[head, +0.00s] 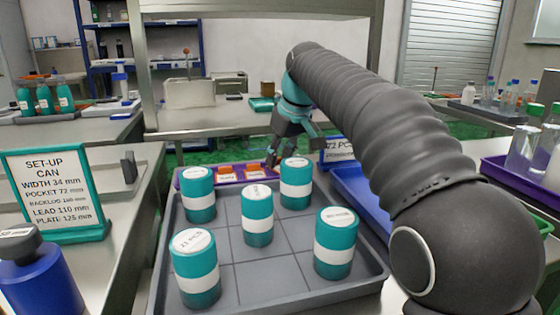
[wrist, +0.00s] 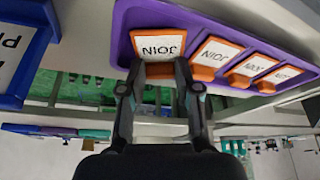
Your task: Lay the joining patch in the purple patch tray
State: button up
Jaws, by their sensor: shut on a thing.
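The purple patch tray (head: 240,182) lies behind the grey tray of cans in the head view; it spans the top of the wrist view (wrist: 121,32). My gripper (wrist: 163,74) is shut on an orange-edged joining patch (wrist: 158,44) marked "JOIN". The held patch shows at the left end of the purple tray in the wrist view; I cannot tell whether it touches the tray floor. Three similar patches (wrist: 215,54) lie in a row to its right. In the head view my gripper (head: 274,155) is at the tray's right end, and the held patch is not clear there.
A grey tray (head: 275,285) with several teal-and-white cans (head: 258,215) stands in front. A blue bin (head: 362,195) is just right of the purple tray. A set-up sign (head: 55,190) stands at the left. A green floor shows behind the bench.

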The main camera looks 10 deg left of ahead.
jog(key=shift+f, duration=0.25)
jog(key=shift+f, duration=0.15)
jog(key=o, duration=0.8)
jog(key=shift+p+v, duration=0.75)
jog(key=shift+v, duration=5.35)
